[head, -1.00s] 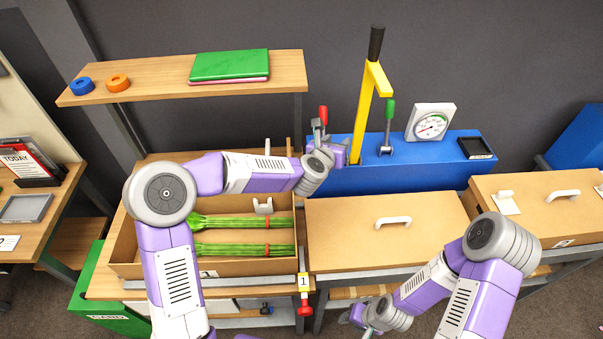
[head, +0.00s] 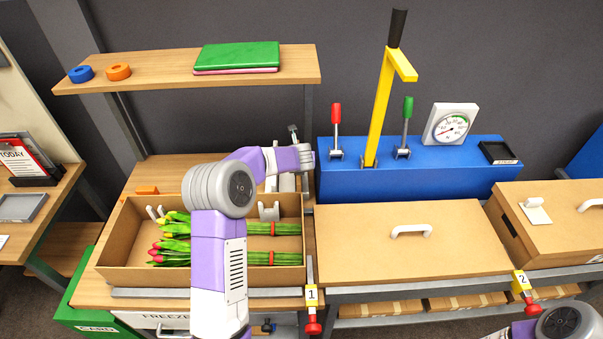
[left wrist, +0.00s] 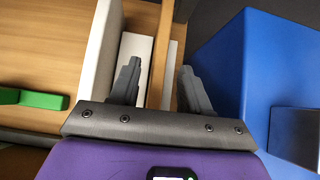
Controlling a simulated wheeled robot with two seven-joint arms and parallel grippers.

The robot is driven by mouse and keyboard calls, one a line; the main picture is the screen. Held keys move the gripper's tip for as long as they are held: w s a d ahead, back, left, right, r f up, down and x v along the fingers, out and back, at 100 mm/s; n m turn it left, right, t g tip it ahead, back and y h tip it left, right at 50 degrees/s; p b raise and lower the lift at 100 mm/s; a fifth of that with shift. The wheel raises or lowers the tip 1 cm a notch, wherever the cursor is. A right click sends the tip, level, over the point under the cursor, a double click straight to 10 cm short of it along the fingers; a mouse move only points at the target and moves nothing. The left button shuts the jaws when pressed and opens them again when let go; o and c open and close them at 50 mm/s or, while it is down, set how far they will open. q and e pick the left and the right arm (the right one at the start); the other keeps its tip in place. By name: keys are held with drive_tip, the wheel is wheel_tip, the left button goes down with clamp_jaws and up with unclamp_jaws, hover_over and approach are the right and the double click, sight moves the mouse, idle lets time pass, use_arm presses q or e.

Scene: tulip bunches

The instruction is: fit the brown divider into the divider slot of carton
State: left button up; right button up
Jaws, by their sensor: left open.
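The carton (head: 125,262) is open on the left bench, with red and pink tulip bunches (head: 175,240) lying in it. White slotted holders stand inside, one at the left (head: 155,213) and one near the middle (head: 268,211). My left gripper (head: 298,142) is behind the carton's right end, beside upright white pieces (head: 287,182). In the left wrist view the fingers (left wrist: 160,75) are apart, with a white block (left wrist: 135,50) and tan wood below and between them. My right gripper is out of view; only my right arm shows at bottom right.
A blue box (head: 440,165) with red, yellow and green levers stands right of my left gripper. A lidded carton (head: 410,240) stands right of the open one. A wooden shelf (head: 190,75) hangs above the left bench. A green object (left wrist: 35,99) shows in the left wrist view.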

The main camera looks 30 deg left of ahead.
use_arm(q)
drive_tip(key=x, duration=0.3)
drive_tip(key=shift+w+a+f, duration=0.2)
drive_tip(key=shift+f, duration=0.05)
clamp_jaws()
